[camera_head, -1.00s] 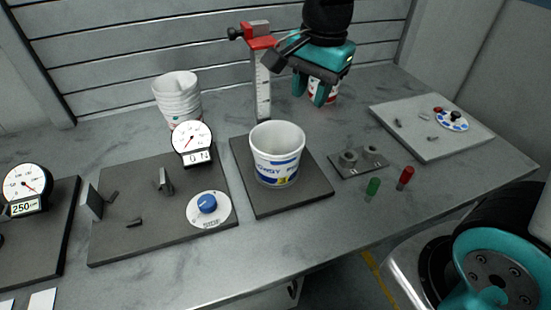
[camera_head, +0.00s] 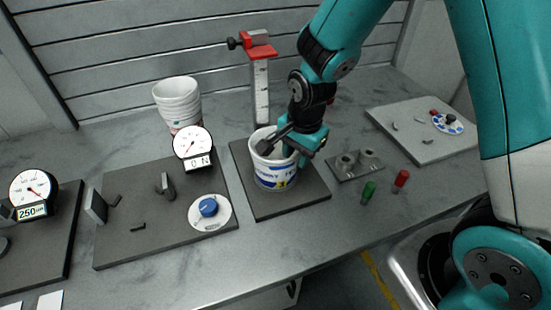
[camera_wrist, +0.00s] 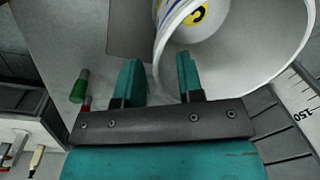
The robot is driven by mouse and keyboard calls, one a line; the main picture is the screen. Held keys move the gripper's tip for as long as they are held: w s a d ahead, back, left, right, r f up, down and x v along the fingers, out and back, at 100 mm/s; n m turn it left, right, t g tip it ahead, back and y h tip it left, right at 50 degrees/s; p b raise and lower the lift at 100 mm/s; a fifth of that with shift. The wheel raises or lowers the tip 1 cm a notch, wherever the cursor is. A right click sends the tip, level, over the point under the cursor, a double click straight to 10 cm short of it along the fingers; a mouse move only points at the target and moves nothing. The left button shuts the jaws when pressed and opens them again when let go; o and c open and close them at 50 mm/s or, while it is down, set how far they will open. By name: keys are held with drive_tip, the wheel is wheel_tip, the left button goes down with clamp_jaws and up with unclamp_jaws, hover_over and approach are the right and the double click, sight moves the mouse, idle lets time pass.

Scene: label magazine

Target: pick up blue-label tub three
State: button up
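A white tub (camera_head: 273,175) with a blue label and a yellow mark that looks like a 3 stands upright on a dark square mat (camera_head: 260,208). In the wrist view the tub (camera_wrist: 284,50) shows its mouth and pale rim at the top, with a yellow numbered mark. My gripper (camera_head: 297,157) is at the right side of the tub's rim. In the wrist view its two teal fingers (camera_wrist: 158,80) are apart, with the rim edge seeming to pass between them. I cannot tell whether either finger touches the wall. The arm covers part of the tub's right rim.
A stack of white tubs (camera_head: 176,99) stands behind left, and a red-topped column gauge (camera_head: 261,85) behind. A metal fixture (camera_head: 355,165), a green peg (camera_head: 369,191) and a red peg (camera_head: 401,180) lie right. A plate with dial and blue knob (camera_head: 150,225) is left.

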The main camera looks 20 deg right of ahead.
drive_tip(key=shift+f, duration=1.25)
clamp_jaws()
drive_tip(key=shift+w+r, duration=0.1)
